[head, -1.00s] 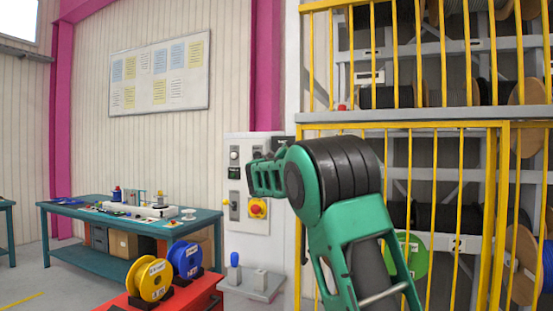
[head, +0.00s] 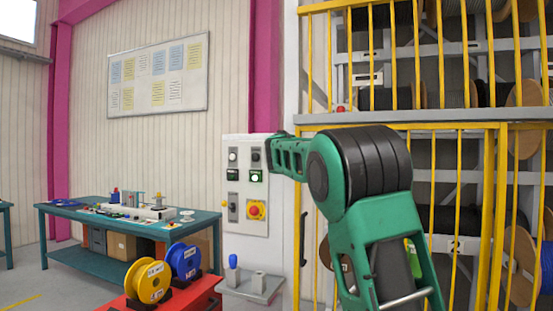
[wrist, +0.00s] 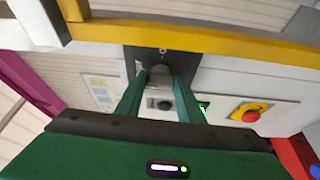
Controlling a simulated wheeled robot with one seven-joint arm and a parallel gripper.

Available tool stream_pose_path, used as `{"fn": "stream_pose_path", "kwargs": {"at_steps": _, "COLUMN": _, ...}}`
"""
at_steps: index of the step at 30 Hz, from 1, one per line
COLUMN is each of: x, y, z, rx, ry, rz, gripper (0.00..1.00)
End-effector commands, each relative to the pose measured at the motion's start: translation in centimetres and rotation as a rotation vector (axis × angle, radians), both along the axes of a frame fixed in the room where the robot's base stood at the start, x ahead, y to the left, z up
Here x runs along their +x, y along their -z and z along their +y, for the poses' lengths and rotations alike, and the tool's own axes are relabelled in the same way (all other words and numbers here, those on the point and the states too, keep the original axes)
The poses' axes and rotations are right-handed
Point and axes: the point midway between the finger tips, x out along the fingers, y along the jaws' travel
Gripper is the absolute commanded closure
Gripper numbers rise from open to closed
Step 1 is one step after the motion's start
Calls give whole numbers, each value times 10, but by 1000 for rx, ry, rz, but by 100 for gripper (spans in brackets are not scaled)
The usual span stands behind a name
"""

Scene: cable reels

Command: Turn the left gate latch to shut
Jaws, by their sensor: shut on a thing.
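The left gate latch (wrist: 160,72) shows in the wrist view as a grey knob on a dark plate under the yellow gate frame. My gripper (wrist: 158,84) has its two green fingers closed around the knob, one on each side. In the head view my gripper (head: 278,146) is at the upper left corner of the lower yellow gate (head: 497,200), just right of the control panel. The latch cannot be made out there. The latch's exact angle is hard to tell.
The control panel (head: 232,215) with its red and yellow stop button (head: 255,210) is close to my gripper. A grey shelf (head: 262,290) juts out below it. A red cabinet (head: 205,297) with yellow and blue reels stands at the front. Racked reels are behind the gates.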

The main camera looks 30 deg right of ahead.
Motion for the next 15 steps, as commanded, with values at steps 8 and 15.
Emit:
{"fn": "stream_pose_path", "kwargs": {"at_steps": 8, "x": 3, "y": 3, "z": 5, "rx": -36, "ry": -8, "rz": 53, "gripper": 88}}
{"fn": "stream_pose_path", "kwargs": {"at_steps": 15, "x": 3, "y": 4, "z": 5, "rx": -39, "ry": -8, "rz": 60, "gripper": 88}}
